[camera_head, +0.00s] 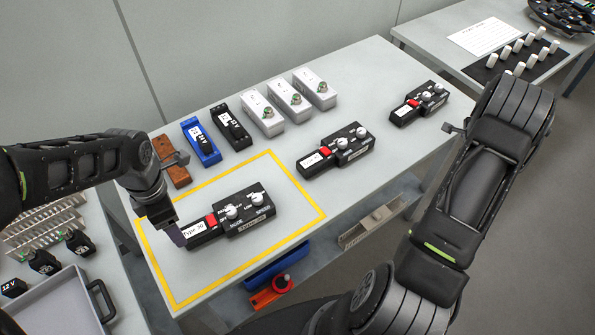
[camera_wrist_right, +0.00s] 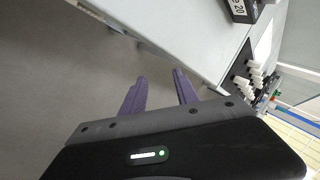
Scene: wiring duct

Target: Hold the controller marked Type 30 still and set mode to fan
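The controller marked Type 30 (camera_head: 238,213) lies inside the yellow outline on the table. It is a black box with a white label, a red part and two white knobs. The left knob (camera_head: 232,212) is above the word MODE; its pointing direction is too small to tell. My left gripper (camera_head: 177,236) is at the controller's labelled left end, with one purple fingertip against or just beside it; the other finger is hidden. My right gripper (camera_wrist_right: 160,92) shows in the right wrist view with its fingers apart and empty, over floor beside the table edge.
Two similar controllers (camera_head: 336,149) (camera_head: 419,103) lie farther right. Blue, black, brown and white modules (camera_head: 202,142) line the back. A side table with a grey tray (camera_head: 55,305) stands at left. Another table with white cylinders (camera_head: 520,52) stands at the upper right.

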